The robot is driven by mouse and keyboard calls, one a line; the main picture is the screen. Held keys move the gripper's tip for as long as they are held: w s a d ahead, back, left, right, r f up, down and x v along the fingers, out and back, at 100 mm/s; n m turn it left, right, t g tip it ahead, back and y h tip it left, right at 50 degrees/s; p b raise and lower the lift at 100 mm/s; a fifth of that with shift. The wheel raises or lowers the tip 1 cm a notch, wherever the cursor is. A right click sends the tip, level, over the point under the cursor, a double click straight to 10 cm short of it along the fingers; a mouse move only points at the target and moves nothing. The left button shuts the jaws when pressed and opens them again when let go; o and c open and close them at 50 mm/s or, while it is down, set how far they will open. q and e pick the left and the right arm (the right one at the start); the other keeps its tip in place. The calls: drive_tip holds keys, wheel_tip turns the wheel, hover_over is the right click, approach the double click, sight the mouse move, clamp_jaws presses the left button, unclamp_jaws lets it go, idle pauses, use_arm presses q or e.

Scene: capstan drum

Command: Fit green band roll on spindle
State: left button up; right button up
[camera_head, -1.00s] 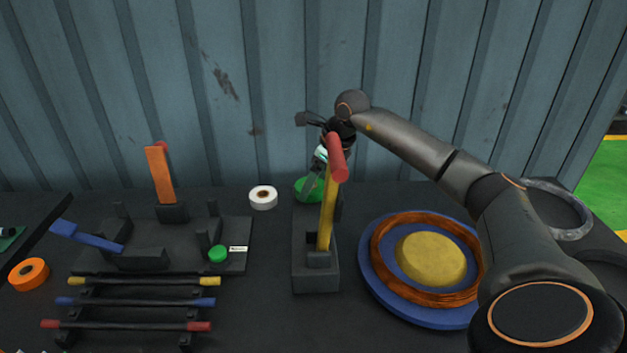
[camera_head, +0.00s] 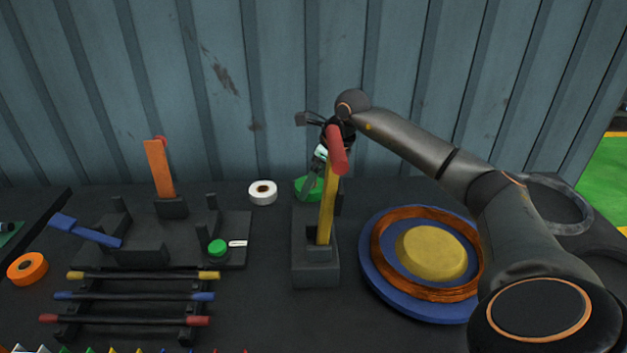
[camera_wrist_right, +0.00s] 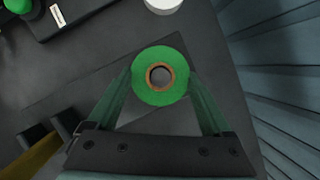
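The green band roll (camera_head: 306,187) lies flat on the dark surface behind the yellow lever, and the lever and my gripper partly hide it. In the right wrist view the roll (camera_wrist_right: 143,88) shows as a green ring with a brown core. My right gripper (camera_wrist_right: 160,82) has one finger on each side of the roll, close to its rim; I cannot tell whether both press on it. A short green cylinder (camera_head: 217,247) stands on the dark fixture at the left, beside a white tag; I cannot tell if it is the spindle. My left gripper is not in view.
A yellow lever (camera_head: 327,210) with a red top stands upright just before my right gripper. A white roll (camera_head: 263,186) lies left of the green roll. The blue disc with a copper coil (camera_head: 425,215) is at right. An orange roll (camera_head: 28,268) lies far left.

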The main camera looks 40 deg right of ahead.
drive_tip(key=shift+o, duration=1)
drive_tip(key=v, duration=1.2)
drive_tip(key=shift+r, duration=0.3)
